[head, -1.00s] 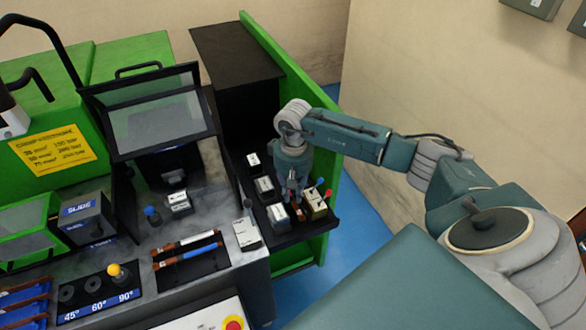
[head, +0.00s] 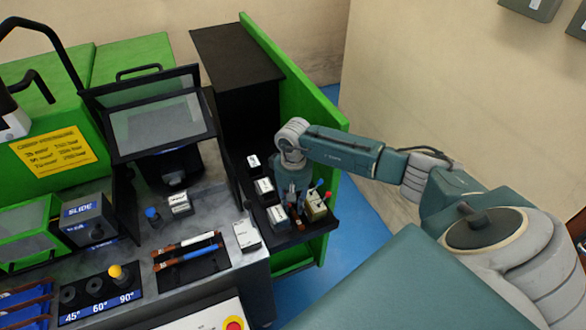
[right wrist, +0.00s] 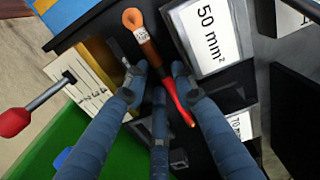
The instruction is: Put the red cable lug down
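The red cable lug (right wrist: 168,75), with a copper ring end, a small white tag and a red sleeve, shows in the right wrist view over the dark tray surface. My right gripper (right wrist: 160,78) has its fingers around the lug, with gaps visible between the fingertips and the lug; it looks open. Whether the lug lies fully flat is hard to tell. My left gripper is not in view.
A box labelled 50 mm² (right wrist: 208,32) is close beside the lug. A beige box (head: 315,207) with red-knobbed (right wrist: 14,122) and blue-knobbed levers stands right of the gripper. The green machine wall (head: 333,190) borders the tray.

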